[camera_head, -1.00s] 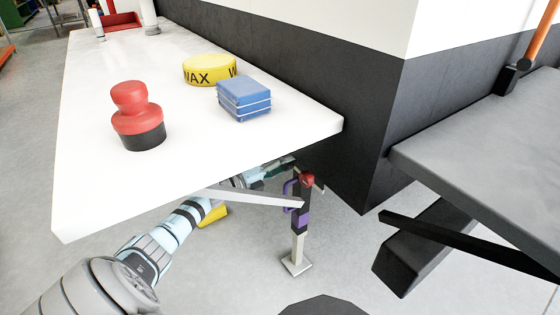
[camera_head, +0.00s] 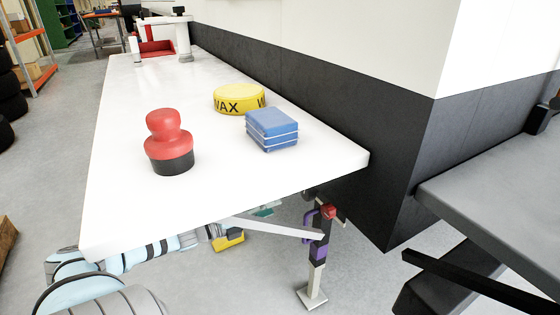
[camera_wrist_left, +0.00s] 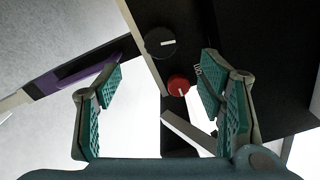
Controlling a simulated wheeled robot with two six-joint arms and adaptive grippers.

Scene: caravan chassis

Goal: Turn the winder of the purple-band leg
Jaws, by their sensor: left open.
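The purple-band leg (camera_head: 320,250) stands upright on the floor below the white table's near right corner, with a pale foot plate. A red knob (camera_head: 328,212) is at its top, beside a purple loop. In the left wrist view the red knob (camera_wrist_left: 178,85) shows between and beyond my fingers, near a black disc (camera_wrist_left: 160,42); a purple band (camera_wrist_left: 75,75) shows at left on a dark bar. My left gripper (camera_wrist_left: 158,75) is open and empty, with teal pads apart. In the head view the table edge mostly hides it. My right gripper is not in view.
The white table (camera_head: 110,215) holds a red-and-black knobbed tool (camera_head: 168,142), a yellow wax tin (camera_head: 240,98) and a blue block (camera_head: 272,130). A slanting pale brace (camera_head: 275,228) meets the leg. A dark wall (camera_head: 395,165) and grey slab (camera_head: 490,200) stand right.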

